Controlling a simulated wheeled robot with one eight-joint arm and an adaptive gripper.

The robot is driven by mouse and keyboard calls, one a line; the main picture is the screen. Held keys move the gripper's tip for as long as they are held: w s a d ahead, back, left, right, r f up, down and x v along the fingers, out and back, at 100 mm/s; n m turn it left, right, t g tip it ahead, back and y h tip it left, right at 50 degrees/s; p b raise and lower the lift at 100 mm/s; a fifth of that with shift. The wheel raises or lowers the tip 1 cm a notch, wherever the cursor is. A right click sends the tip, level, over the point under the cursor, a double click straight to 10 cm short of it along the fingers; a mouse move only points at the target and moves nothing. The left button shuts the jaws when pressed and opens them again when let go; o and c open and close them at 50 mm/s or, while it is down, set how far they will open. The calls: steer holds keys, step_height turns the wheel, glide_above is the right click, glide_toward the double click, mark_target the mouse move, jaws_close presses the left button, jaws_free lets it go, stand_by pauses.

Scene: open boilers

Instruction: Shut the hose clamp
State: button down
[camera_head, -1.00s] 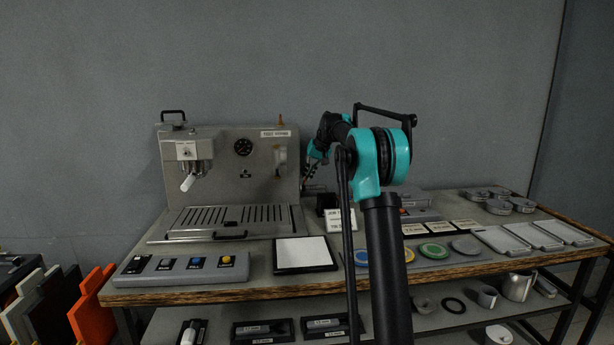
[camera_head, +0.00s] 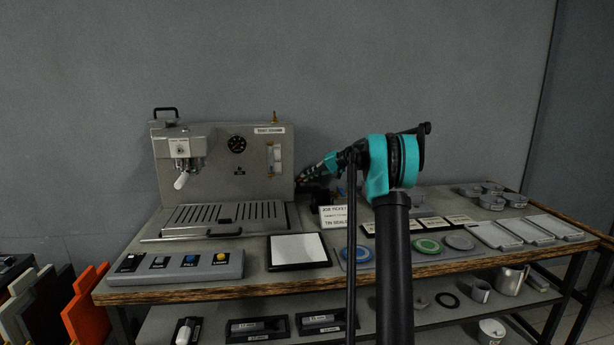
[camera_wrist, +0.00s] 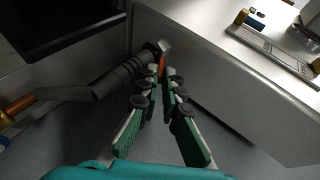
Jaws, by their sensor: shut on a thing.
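The hose clamp shows in the wrist view as a small orange piece (camera_wrist: 162,64) by the silver fitting (camera_wrist: 158,46) at the end of a ribbed black hose (camera_wrist: 118,78). My gripper (camera_wrist: 163,73) has its fingertips drawn close together on the orange piece. The fingertips hide part of it, and I cannot tell the clamp's exact position. In the head view my gripper (camera_head: 305,180) is at the right side of the grey boiler machine (camera_head: 224,165); the clamp is too small to tell there.
The machine's side wall (camera_wrist: 210,85) is close to the right of my fingers. A dark box (camera_wrist: 65,25) stands at upper left, with a copper-coloured pipe end (camera_wrist: 18,105) below. On the bench, a job ticket sign (camera_head: 334,216) stands right of the machine.

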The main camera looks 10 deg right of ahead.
steer(key=shift+d+f, duration=0.1)
stand_by(0.3)
steer(key=c, duration=1.9)
jaws_free()
steer(key=shift+c, duration=0.2)
steer(key=v, duration=1.2)
steer(key=shift+f, duration=0.2)
steer(key=shift+o, duration=0.4)
steer(key=shift+d, duration=0.15)
